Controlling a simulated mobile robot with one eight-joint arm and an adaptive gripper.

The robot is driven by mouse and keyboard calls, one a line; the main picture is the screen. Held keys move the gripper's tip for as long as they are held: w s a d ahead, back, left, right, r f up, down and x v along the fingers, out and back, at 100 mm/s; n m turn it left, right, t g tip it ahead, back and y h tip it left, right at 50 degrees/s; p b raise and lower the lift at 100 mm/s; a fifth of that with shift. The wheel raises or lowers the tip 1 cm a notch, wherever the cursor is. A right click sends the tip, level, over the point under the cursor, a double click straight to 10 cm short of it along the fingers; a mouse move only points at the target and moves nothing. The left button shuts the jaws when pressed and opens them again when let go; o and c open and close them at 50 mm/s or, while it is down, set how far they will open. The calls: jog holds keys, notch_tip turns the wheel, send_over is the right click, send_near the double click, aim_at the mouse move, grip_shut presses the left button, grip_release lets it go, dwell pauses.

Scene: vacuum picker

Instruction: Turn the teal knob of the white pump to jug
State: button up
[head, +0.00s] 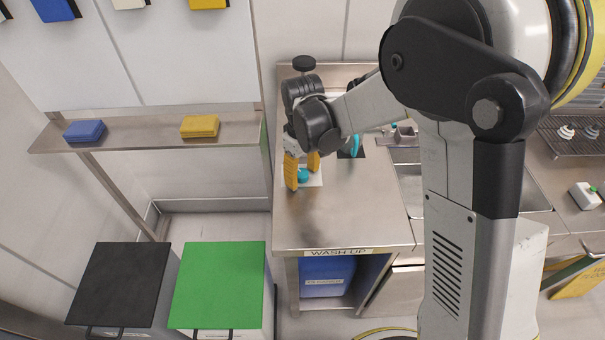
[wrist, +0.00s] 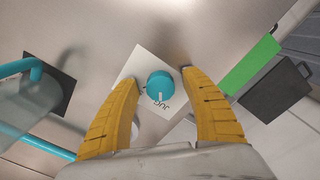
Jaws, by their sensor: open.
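The teal knob (wrist: 160,86) sits on a white square plate (wrist: 146,62), which I take to be the pump's face. A short white mark shows on the knob's lower side in the wrist view, close to the lettering JUG on the plate. The knob also shows in the head view (head: 303,175). My gripper (head: 302,178) points down over the plate with its yellow fingers open. In the wrist view the knob appears between the fingertips, with a gap on each side. I cannot tell whether the tips reach down to its height.
The steel counter (head: 335,215) is bare in front. Black (head: 120,285) and green (head: 218,285) bin lids lie lower left, below a shelf (head: 145,136).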

aim_at(303, 174)
notch_tip(303, 174, up, 12)
dwell(0.4)
dwell(0.3)
jog(key=s+d+r+m+t, duration=0.2)
jog(key=s+d+m+t, duration=0.1)
jog(key=s+d, duration=0.4)
jog(key=s+d+r+m+t, duration=0.3)
jog(key=s+d+m+t, duration=0.1)
jog(key=s+d, duration=0.4)
jog(key=s+m, duration=0.1)
jog(key=s, duration=0.1)
jog(key=shift+s+d+m, duration=0.15)
jog(key=shift+s+m, duration=0.2)
jog(key=shift+m, duration=0.05)
